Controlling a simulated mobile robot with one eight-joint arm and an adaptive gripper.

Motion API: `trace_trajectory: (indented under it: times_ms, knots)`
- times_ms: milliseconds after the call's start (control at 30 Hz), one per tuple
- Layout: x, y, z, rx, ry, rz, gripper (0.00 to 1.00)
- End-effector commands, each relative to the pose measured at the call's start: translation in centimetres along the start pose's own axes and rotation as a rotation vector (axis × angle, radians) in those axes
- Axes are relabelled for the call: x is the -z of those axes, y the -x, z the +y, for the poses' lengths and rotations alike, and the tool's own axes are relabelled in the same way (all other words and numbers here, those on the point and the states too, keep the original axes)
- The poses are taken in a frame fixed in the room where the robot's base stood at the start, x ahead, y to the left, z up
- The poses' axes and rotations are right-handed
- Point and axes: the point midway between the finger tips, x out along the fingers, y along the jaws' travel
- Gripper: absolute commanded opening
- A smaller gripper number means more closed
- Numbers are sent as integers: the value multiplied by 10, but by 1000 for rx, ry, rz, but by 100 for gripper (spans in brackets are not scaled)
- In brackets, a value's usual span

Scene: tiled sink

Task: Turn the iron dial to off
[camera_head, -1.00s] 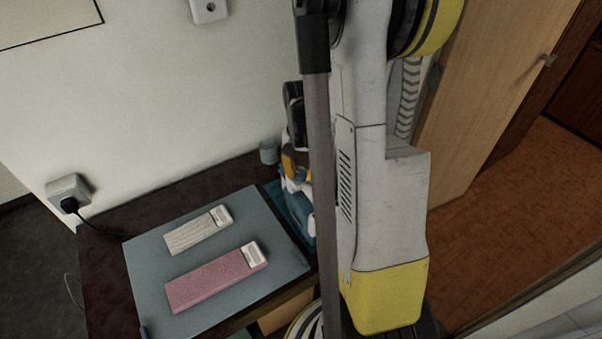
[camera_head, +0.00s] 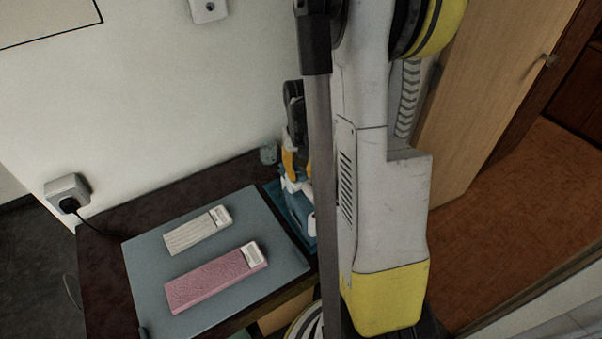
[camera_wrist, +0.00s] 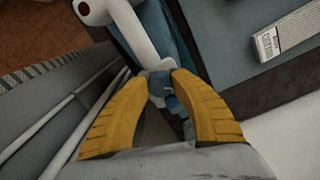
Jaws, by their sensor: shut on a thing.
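The iron (camera_head: 297,192), blue and white with a dark part at the top, stands on the dark table behind my arm in the head view. In the wrist view its white body (camera_wrist: 133,30) runs down from the top. My gripper (camera_wrist: 166,78) has yellow fingers, closed on a small blue-grey knob, which looks like the iron dial (camera_wrist: 159,82). The dial's setting cannot be read. In the head view a yellow finger (camera_head: 288,163) shows beside the iron; the rest of the gripper is hidden behind my arm.
A grey-blue board (camera_head: 150,266) on the table holds a white box (camera_head: 198,231) and a pink box (camera_head: 215,277). A wall socket (camera_head: 68,190) with a plugged cord is at the left. A wooden door (camera_head: 485,100) stands at the right. A small cup-like thing (camera_head: 268,153) is near the wall.

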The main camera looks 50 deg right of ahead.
Motion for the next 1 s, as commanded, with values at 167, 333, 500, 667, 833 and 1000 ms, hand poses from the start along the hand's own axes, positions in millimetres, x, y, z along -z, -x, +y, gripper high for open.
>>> trace_trajectory:
  times_ms: [167, 333, 500, 667, 833, 1000]
  knots:
    - [0, -1, 1, 0, 166, 0, 0]
    - [0, -1, 1, 0, 328, 0, 0]
    - [0, -1, 2, 0, 490, 0, 0]
    - [0, -1, 2, 0, 639, 0, 0]
    - [0, -1, 2, 0, 784, 0, 0]
    - [1, 0, 2, 0, 902, 0, 0]
